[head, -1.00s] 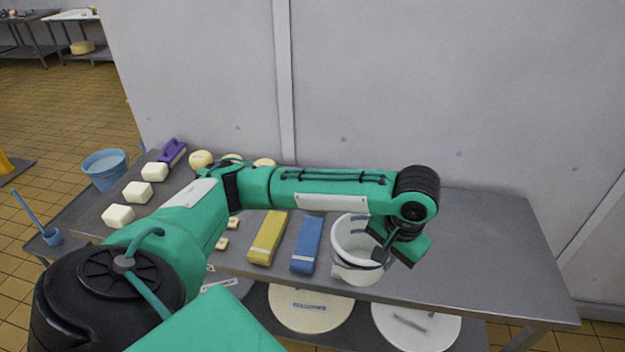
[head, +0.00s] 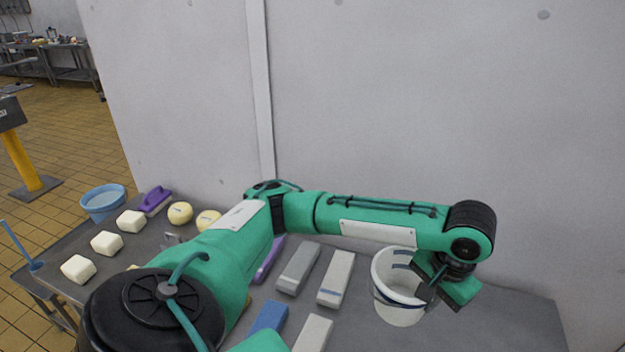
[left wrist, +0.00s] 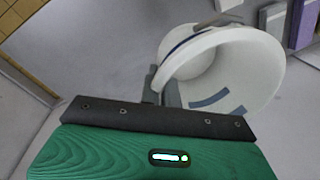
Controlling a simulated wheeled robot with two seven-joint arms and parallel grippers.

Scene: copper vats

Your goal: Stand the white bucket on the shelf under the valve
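The white bucket (head: 398,299), with blue-grey marks, is at the right over the grey metal table in the head view. My left gripper (head: 428,290) reaches it from the right and is shut on its rim. The left wrist view shows the bucket (left wrist: 262,62) with its mouth in view and the dark fingers (left wrist: 165,88) at its near rim. The bucket looks roughly upright; whether its base touches the table is hard to tell. No valve or shelf shows, and my right gripper is out of view.
The table (head: 490,322) is bare right of the bucket. Left of it lie a grey block (head: 298,268), a white block (head: 336,278) and a blue block (head: 268,317). White cubes (head: 107,243) and a blue bucket (head: 103,202) are at the left. A wall (head: 420,110) stands behind.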

